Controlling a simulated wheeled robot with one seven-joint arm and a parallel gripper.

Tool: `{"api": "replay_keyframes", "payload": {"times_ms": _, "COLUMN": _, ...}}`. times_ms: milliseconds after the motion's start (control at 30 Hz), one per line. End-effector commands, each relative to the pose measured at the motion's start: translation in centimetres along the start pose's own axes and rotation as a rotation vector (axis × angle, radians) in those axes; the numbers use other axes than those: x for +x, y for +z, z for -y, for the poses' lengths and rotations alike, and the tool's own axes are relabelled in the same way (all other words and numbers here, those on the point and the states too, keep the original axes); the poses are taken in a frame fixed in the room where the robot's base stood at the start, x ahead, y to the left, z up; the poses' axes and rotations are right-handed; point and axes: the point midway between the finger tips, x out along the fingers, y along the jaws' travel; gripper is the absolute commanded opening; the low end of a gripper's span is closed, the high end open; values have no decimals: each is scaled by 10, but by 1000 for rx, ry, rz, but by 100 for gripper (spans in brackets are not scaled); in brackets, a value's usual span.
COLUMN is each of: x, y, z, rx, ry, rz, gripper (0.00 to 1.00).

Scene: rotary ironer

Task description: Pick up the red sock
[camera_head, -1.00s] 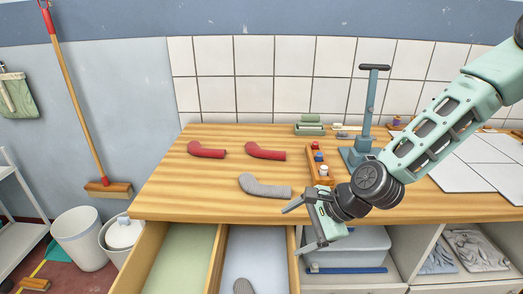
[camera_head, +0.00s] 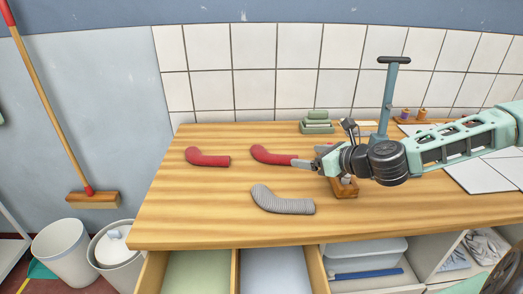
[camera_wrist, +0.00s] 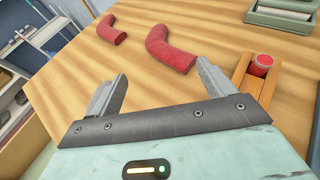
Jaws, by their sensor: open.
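Two red socks lie flat and apart on the wooden table. The left red sock (camera_head: 207,158) shows at the upper left in the wrist view (camera_wrist: 111,30). The right red sock (camera_head: 272,155) shows in the wrist view (camera_wrist: 170,50) just beyond the gap between my fingers. My gripper (camera_head: 323,146) is open and empty above the table, at the right end of the right red sock. Its two spread fingers show in the wrist view (camera_wrist: 160,84), with bare wood between them. I cannot tell whether a finger touches the sock.
A grey sock (camera_head: 282,202) lies in front of the red socks. A wooden holder (camera_head: 345,189) with a red-topped item (camera_wrist: 262,64) stands close to my gripper, partly hidden by it. A green tray (camera_head: 318,127) and a blue upright stand (camera_head: 390,90) are behind. The table's left side is clear.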

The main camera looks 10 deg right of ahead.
Motion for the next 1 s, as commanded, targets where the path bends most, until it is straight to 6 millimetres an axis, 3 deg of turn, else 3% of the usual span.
{"api": "replay_keyframes", "payload": {"times_ms": 500, "x": 96, "y": 1, "z": -2, "rx": -1, "ry": 2, "rz": -1, "gripper": 81}}
{"api": "replay_keyframes", "payload": {"times_ms": 867, "x": 128, "y": 0, "z": -4, "rx": -1, "ry": 3, "rz": -2, "gripper": 81}}
{"api": "replay_keyframes", "payload": {"times_ms": 1000, "x": 148, "y": -1, "z": -10, "rx": -2, "ry": 3, "rz": -2, "gripper": 81}}
